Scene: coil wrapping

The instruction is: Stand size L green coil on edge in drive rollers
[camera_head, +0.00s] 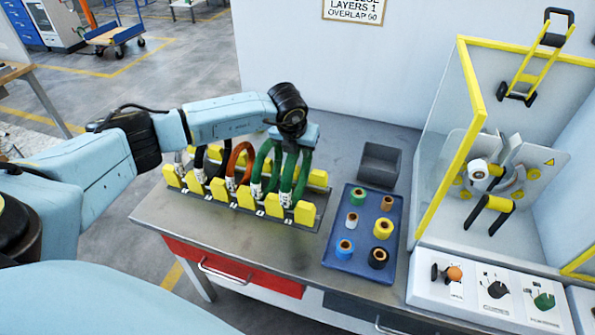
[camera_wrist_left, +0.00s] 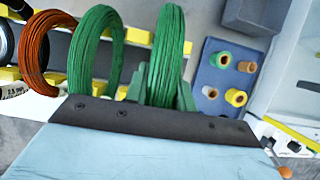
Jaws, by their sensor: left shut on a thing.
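My left gripper (camera_head: 297,146) is shut on the rightmost green coil (camera_head: 301,178), at the right end of a yellow-slotted rack (camera_head: 318,212). In the left wrist view the held green coil (camera_wrist_left: 170,50) stands upright between the fingers. I cannot tell whether its lower edge is still in its slot. Another green coil (camera_wrist_left: 97,45) stands to its left. The size tags are too small to read. Black-and-yellow rollers (camera_head: 497,203) sit inside the yellow-framed machine at the right, with no coil on them. My right gripper is not in view.
An orange coil (camera_head: 232,160) and dark coils stand left in the rack. A blue tray (camera_head: 338,264) of small rolls and a grey bin (camera_head: 380,163) lie between rack and machine. A clear panel with a yellow frame (camera_head: 451,146) edges the machine. Controls (camera_head: 497,291) sit in front.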

